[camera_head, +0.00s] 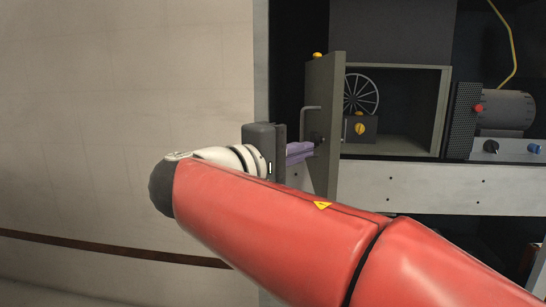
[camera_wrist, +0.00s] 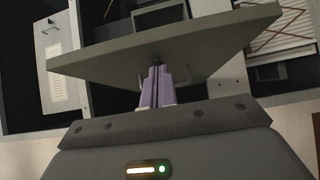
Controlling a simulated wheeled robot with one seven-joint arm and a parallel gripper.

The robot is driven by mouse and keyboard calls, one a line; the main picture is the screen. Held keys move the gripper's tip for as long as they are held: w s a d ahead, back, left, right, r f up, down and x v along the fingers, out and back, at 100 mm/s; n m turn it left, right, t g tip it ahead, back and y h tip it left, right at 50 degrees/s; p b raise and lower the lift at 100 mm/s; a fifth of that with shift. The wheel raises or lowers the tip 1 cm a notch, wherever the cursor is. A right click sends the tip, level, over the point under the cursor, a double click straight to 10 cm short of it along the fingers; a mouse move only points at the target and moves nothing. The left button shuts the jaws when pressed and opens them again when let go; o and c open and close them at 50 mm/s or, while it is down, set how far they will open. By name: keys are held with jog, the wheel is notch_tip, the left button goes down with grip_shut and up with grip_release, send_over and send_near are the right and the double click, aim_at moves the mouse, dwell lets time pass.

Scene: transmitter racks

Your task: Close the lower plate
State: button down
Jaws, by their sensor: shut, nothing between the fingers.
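The plate (camera_head: 327,120) is a grey-green hinged panel, standing swung open at the left side of a box-like compartment (camera_head: 405,147) in the rack. A bent metal handle (camera_head: 304,112) sticks out from its outer face. My gripper (camera_head: 312,149) has purple fingers that are shut and empty, with their tips at the plate's outer face near the handle. In the wrist view the plate (camera_wrist: 170,48) spans the picture and the shut fingertips (camera_wrist: 157,68) meet or nearly meet its face; exact contact cannot be told. My red arm hides the area below.
Inside the compartment are a spoked wheel (camera_head: 361,94) and a yellow knob (camera_head: 360,129). A motor-like unit (camera_head: 503,110) with red and blue knobs stands to the right. A pale perforated rail (camera_head: 430,187) runs below. A plain wall (camera_head: 120,80) lies to the left.

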jog(key=shift+w+d, duration=0.1)
jog(key=shift+d, duration=0.9)
jog(key=shift+d, duration=0.1)
